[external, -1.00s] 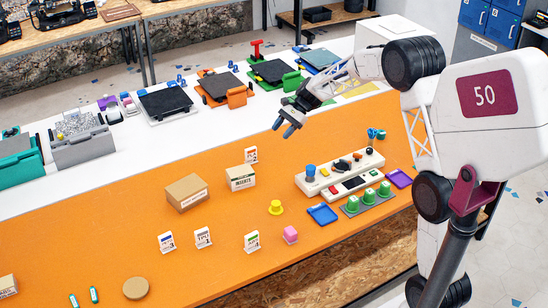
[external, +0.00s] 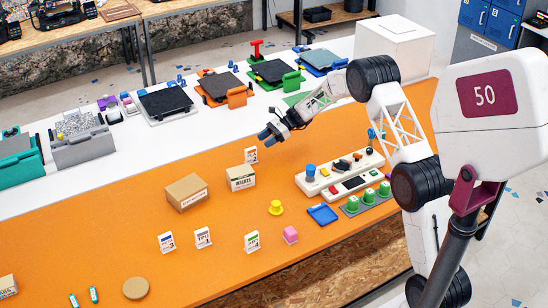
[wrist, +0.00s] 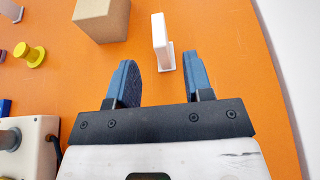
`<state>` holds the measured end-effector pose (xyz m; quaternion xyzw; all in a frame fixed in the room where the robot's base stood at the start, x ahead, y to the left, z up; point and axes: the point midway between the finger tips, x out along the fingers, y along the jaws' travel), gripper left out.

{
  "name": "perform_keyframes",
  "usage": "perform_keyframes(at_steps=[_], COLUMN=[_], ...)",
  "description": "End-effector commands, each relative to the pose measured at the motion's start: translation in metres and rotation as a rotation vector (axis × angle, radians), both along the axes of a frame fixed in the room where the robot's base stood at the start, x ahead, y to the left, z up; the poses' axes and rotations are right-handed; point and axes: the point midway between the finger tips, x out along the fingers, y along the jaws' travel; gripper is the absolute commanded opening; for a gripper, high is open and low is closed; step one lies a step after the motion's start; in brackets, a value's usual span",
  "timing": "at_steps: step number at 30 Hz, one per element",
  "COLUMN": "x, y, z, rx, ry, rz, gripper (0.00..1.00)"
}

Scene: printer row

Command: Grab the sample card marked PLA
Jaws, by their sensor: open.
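Several small white sample cards stand on the orange mat. One card (external: 251,154) stands at the back near the INSERTS box, and its lettering is too small to read. Three more stand nearer the front: one with a blue mark (external: 166,242), one that seems to read TPU (external: 203,237), and one with a green mark (external: 252,241). I cannot tell which reads PLA. My gripper (external: 268,137) is open and empty, just right of and above the back card. In the wrist view, a white card (wrist: 161,42) stands nearly edge-on ahead of the gap between my fingertips (wrist: 159,70).
The INSERTS box (external: 240,178) is close to the back card and shows in the wrist view (wrist: 102,18). A brown box (external: 186,192) stands farther left. A yellow knob (external: 276,208) and a control panel (external: 340,174) lie to the right. Bare mat surrounds the back card's right side.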

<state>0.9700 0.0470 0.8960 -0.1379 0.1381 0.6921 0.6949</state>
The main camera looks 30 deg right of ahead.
Motion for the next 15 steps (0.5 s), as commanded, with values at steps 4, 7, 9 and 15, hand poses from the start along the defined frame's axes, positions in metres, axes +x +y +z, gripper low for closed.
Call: perform_keyframes(at_steps=[4,7,9,15], x=[0.000,0.000,0.000,0.000], y=[0.000,0.000,0.000,0.010], z=[0.000,0.000,-0.001,-0.004], rx=[0.001,0.001,0.001,0.001], ry=[0.001,0.001,0.001,0.001], rz=[0.000,0.000,0.000,0.002], gripper=[0.47,0.47,0.47,0.47])
